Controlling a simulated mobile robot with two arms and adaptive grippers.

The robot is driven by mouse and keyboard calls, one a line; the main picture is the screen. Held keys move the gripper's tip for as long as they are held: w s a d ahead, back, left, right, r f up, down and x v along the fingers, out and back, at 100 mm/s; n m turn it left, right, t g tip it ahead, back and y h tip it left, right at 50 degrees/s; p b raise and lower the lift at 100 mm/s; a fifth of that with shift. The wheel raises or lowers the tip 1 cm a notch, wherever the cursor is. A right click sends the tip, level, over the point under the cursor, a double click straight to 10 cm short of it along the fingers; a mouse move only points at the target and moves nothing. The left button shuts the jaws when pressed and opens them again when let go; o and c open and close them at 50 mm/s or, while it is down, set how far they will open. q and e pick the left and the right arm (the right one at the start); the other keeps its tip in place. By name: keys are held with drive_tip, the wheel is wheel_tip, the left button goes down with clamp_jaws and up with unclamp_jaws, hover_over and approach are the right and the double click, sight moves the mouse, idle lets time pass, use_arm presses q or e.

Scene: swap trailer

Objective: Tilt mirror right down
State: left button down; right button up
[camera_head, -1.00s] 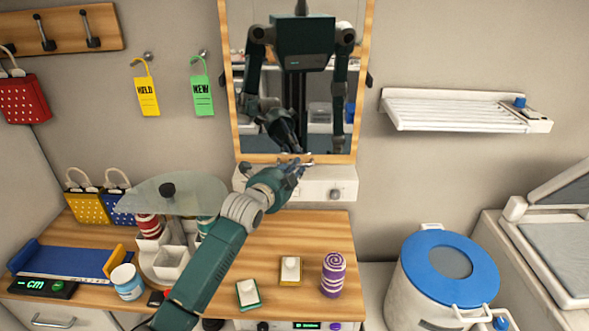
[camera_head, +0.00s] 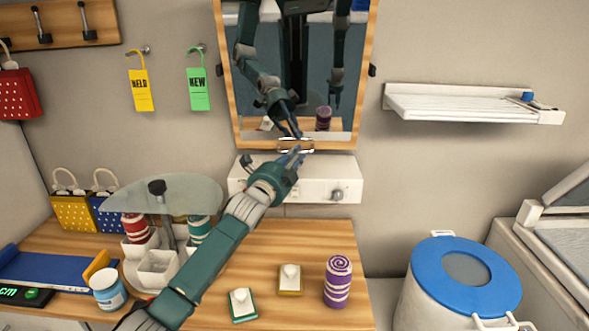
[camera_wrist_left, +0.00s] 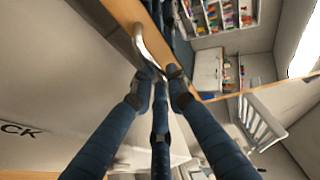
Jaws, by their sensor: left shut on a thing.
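The wood-framed mirror (camera_head: 227,100) hangs on the wall at the top centre. Its glass reflects my arms, part of the wooden counter and a purple candle. A metal handle (camera_head: 284,146) sits at the middle of the frame's bottom edge. My left gripper (camera_head: 297,152) reaches up to it and is shut on the handle. In the left wrist view the curved silver handle (camera_wrist_left: 150,48) runs from the wooden frame (camera_wrist_left: 122,15) down to the fingertips (camera_wrist_left: 160,75). My right gripper shows only as a small reflection in the glass.
A white wall box with a knob (camera_head: 337,194) is just below the mirror. A glass-topped stand (camera_head: 190,197) is left of my arm. A white slatted shelf (camera_head: 460,107) is at right.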

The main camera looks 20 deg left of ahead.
use_arm(q)
drive_tip(key=shift+a+r, duration=0.1)
drive_tip(key=shift+r, duration=0.15)
drive_tip(key=c, duration=1.9)
unclamp_jaws()
drive_tip(key=shift+c, duration=0.2)
drive_tip(key=shift+o, duration=1.3)
drive_tip(key=shift+w, duration=0.15)
drive_tip(key=shift+w+f, duration=0.1)
drive_tip(key=shift+f, duration=0.1)
drive_tip(key=s+a+f, duration=0.1)
drive_tip(key=s, duration=1.1)
drive_tip(key=shift+a, duration=0.2)
